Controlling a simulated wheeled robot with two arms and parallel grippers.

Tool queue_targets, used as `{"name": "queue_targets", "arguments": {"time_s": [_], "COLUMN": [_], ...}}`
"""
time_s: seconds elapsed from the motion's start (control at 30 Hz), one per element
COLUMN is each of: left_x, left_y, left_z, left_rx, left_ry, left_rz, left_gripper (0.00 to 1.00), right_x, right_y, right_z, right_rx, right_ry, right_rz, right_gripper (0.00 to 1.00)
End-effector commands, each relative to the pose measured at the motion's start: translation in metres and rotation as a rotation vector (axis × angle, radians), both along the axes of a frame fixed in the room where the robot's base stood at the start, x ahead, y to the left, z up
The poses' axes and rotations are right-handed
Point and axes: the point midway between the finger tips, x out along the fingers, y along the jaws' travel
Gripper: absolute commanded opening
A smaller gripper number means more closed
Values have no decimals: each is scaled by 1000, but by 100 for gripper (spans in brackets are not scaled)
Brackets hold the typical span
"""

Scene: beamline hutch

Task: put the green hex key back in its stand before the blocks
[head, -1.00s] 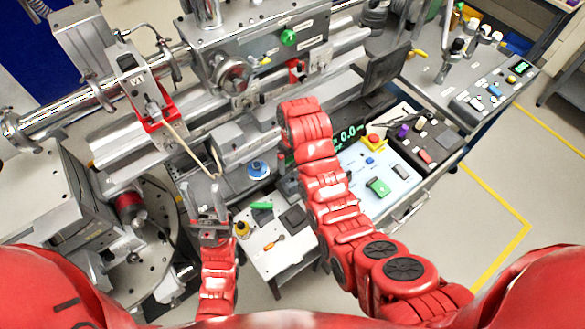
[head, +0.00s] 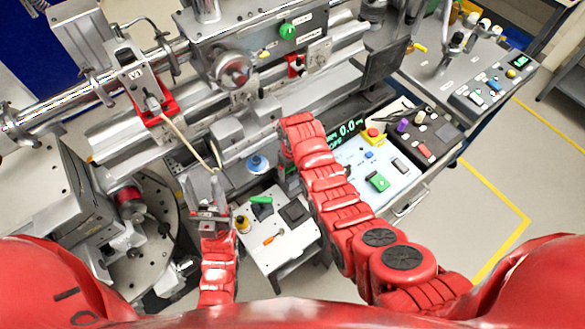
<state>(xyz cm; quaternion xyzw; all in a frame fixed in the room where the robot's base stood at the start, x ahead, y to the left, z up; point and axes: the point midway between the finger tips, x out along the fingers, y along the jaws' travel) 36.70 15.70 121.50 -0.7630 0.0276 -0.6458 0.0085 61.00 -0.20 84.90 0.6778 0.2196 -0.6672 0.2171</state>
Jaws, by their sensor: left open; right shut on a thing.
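The green hex key (head: 261,200) shows as a green handle above the small white side table (head: 272,254), with a dark shadow below its left part. My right gripper (head: 284,188) is a small grey shape at the key's right end, largely hidden by my red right forearm; it looks shut on the key. My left gripper (head: 207,187) points up the picture, open and empty, left of the side table. A dark square piece (head: 295,212) sits on the table right of the key; I cannot tell if it is the stand. I cannot make out the blocks for certain.
A yellow-topped piece (head: 242,225) and an orange-handled tool (head: 271,239) are on the side table. The lathe (head: 232,135) fills the back. A blue-topped round piece (head: 257,163) stands behind the table. The control panel (head: 385,168) is to the right, with open floor beyond.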

Motion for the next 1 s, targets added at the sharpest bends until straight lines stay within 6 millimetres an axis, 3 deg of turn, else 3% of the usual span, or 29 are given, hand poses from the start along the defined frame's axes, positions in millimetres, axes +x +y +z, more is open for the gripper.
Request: {"name": "queue_targets", "arguments": {"time_s": [0.37, 0.4, 0.47, 0.8, 1.0], "left_x": [0, 0, 0, 0, 0], "left_y": [0, 0, 0, 0, 0], "left_z": [-6, -6, -5, 4, -11], "left_rx": [0, 0, 0, 0, 0], "left_ry": [0, 0, 0, 0, 0], "left_rz": [0, 0, 0, 0, 0], "left_gripper": [50, 50, 50, 50, 50], "right_x": [0, 0, 0, 0, 2], "right_y": [0, 0, 0, 0, 1], "right_z": [-6, -6, -5, 4, 18], "right_rx": [0, 0, 0, 1, 2], "right_ry": [0, 0, 0, -1, -7], "right_rz": [0, 0, 0, 1, 1], "right_gripper": [0, 90, 100, 100, 100]}}
